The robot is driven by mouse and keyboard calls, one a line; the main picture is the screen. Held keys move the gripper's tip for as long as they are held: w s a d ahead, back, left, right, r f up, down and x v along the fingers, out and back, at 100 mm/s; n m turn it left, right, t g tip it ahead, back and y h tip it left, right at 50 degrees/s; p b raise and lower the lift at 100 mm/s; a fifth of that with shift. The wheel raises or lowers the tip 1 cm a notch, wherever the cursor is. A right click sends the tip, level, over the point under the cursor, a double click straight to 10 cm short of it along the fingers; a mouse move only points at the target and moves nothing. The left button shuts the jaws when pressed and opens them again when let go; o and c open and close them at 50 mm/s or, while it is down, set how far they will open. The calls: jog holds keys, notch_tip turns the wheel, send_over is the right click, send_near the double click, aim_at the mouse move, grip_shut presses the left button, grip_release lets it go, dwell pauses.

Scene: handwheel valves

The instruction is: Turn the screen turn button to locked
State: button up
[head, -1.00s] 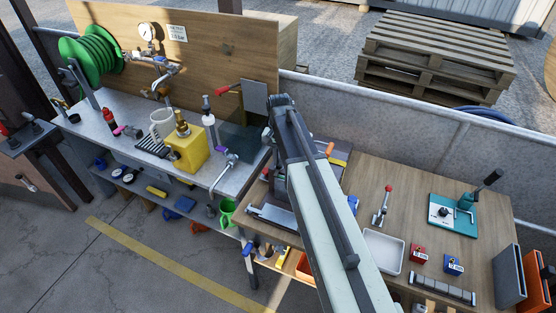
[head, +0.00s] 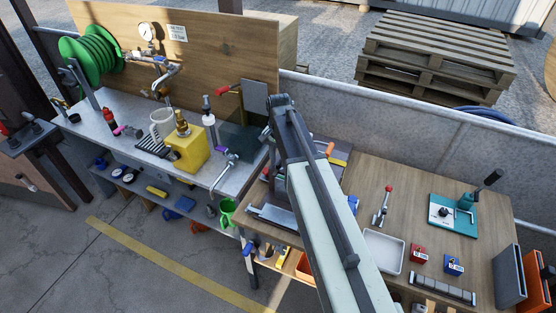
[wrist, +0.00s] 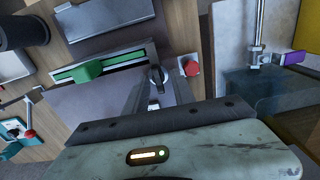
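What looks like the turn button, a small dark knob (wrist: 157,75), stands on a grey panel (wrist: 100,105) in the wrist view, close to the panel's edge. My gripper (wrist: 158,82) reaches toward it, with one grey finger on each side and a gap between them. The fingers look open, with the knob between or just beyond their tips; I cannot tell whether they touch it. The knob's locked or unlocked marking is not readable. In the head view my arm hides the knob and most of the gripper.
In the wrist view a green slider (wrist: 88,71) sits left of the knob and a red button (wrist: 191,67) sits close on its right. In the head view a yellow block (head: 187,150) stands on the left bench, and a white tray (head: 382,251) lies on the wooden table.

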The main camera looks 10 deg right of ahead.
aim_at(279, 162)
notch_tip(279, 162, up, 8)
jog(key=p, duration=0.8)
jog(key=shift+f, duration=0.1)
jog(key=shift+s, duration=0.25)
jog(key=s+n, duration=0.7)
jog(key=s, duration=0.6)
notch_tip(279, 162, down, 8)
jog(key=s+b, duration=0.1)
jog(key=b, duration=0.6)
jog(key=shift+s+d+r+b, duration=0.15)
jog(key=shift+s+r+b, duration=0.1)
jog(key=shift+s+b, duration=0.1)
